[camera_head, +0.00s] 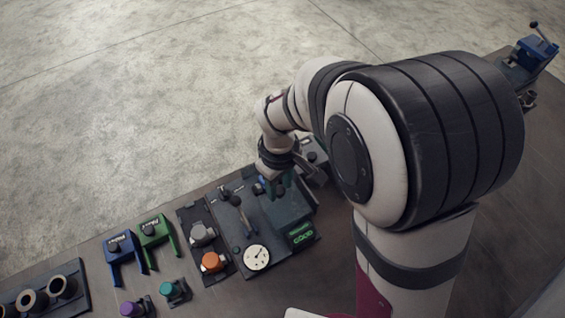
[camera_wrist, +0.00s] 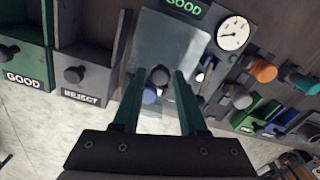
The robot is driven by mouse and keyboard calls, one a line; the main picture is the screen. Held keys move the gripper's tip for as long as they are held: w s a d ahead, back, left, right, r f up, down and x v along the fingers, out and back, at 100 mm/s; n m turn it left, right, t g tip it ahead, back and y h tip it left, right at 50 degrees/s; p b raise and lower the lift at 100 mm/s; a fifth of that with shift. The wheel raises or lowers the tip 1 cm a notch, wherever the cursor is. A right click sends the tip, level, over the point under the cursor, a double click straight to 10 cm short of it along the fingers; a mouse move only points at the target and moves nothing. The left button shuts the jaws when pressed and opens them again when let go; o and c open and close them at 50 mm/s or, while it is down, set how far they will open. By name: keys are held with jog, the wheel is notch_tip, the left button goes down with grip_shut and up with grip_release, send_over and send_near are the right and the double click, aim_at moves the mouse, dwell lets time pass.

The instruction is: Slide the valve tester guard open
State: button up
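The valve tester (camera_head: 240,205) is a dark panel on the bench with a white dial gauge (camera_head: 257,257) and a lit green GOOD display (camera_head: 303,233). In the wrist view, a clear, glassy sheet that looks like the guard (camera_wrist: 185,45) lies over the tester, below the GOOD display (camera_wrist: 185,6). My gripper (camera_wrist: 159,74) has its green fingers apart, with a dark round knob (camera_wrist: 161,75) between the tips and gaps on both sides. A blue part (camera_wrist: 150,96) shows just below the knob. In the head view my gripper (camera_head: 272,192) is over the tester's far side.
Left of the tester are grey (camera_head: 202,235) and orange (camera_head: 213,262) valves on a dark plate. Blue (camera_head: 122,250) and green (camera_head: 156,232) brackets stand beyond. In the wrist view, GOOD (camera_wrist: 25,70) and REJECT (camera_wrist: 85,72) bins stand close at left.

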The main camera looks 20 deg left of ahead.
jog(key=shift+o, duration=1.1)
notch_tip(320, 180, up, 16)
jog(key=shift+f, duration=0.1)
jog(key=s+d, duration=0.9)
jog(key=s, duration=0.4)
jog(key=shift+s+d, duration=0.1)
